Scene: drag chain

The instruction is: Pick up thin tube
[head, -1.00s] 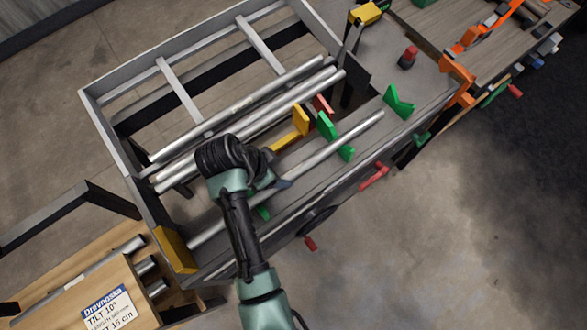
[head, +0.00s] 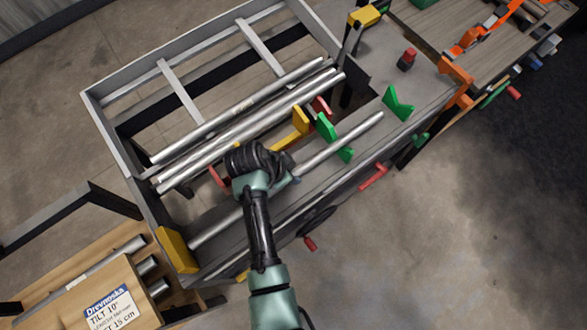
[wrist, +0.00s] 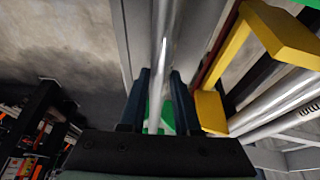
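A thin silver tube (head: 342,140) lies along the front of the grey table, across green V-shaped supports (head: 326,127), its lower left end by a yellow block (head: 177,250). My arm hides its middle in the head view. In the wrist view the tube (wrist: 164,45) runs lengthwise between the two dark fingers of my gripper (wrist: 160,78). The fingers stand apart with gaps beside the tube, and a green support shows behind it. In the head view my fingertips are mostly hidden behind my wrist.
Several thicker silver tubes (head: 250,125) lie on the rack behind. A yellow bracket (wrist: 232,60) stands close to the right finger in the wrist view. A wooden box with a label (head: 108,306) is at lower left. Open floor (head: 440,240) is at right.

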